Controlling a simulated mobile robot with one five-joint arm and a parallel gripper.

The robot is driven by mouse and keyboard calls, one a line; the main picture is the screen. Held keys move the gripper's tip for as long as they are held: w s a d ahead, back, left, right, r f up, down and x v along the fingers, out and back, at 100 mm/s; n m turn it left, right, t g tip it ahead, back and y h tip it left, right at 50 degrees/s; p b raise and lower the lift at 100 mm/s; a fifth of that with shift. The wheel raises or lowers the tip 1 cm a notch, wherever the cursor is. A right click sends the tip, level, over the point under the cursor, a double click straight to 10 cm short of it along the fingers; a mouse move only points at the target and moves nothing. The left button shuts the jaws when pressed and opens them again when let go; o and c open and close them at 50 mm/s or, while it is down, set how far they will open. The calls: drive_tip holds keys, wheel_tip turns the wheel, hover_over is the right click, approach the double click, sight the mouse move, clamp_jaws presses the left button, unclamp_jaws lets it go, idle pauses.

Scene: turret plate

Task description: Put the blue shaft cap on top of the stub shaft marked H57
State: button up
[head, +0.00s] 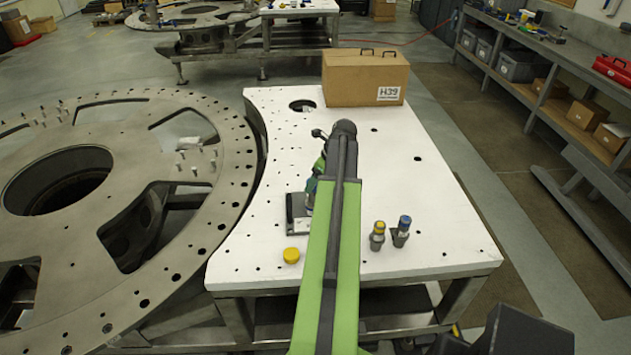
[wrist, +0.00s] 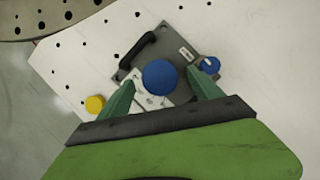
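In the wrist view a round blue cap (wrist: 160,77) lies between the two green fingers of my gripper (wrist: 160,76), over a grey plate (wrist: 211,93). A gap shows on each side of the cap, so the gripper looks open around or above it; the height is unclear. A smaller blue round piece (wrist: 209,65) with a pale spot sits at the plate's right edge, by a small label too small to read. In the head view my arm hides most of the plate (head: 296,207) and the blue cap. I cannot read H57 anywhere.
A yellow cap (head: 291,255) lies left of my arm. To the right stand two short metal pieces, one yellow-topped (head: 377,236) and one blue-topped (head: 402,231). A cardboard box marked H39 (head: 365,78) stands at the back. The white table's (head: 440,215) right side is mostly clear.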

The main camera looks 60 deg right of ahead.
drive_tip(key=shift+s+r+p, duration=0.1)
drive_tip(key=shift+r+p, duration=0.25)
drive_tip(key=p+v, duration=1)
drive_tip(key=v, duration=0.1)
drive_tip(key=shift+r, duration=0.1)
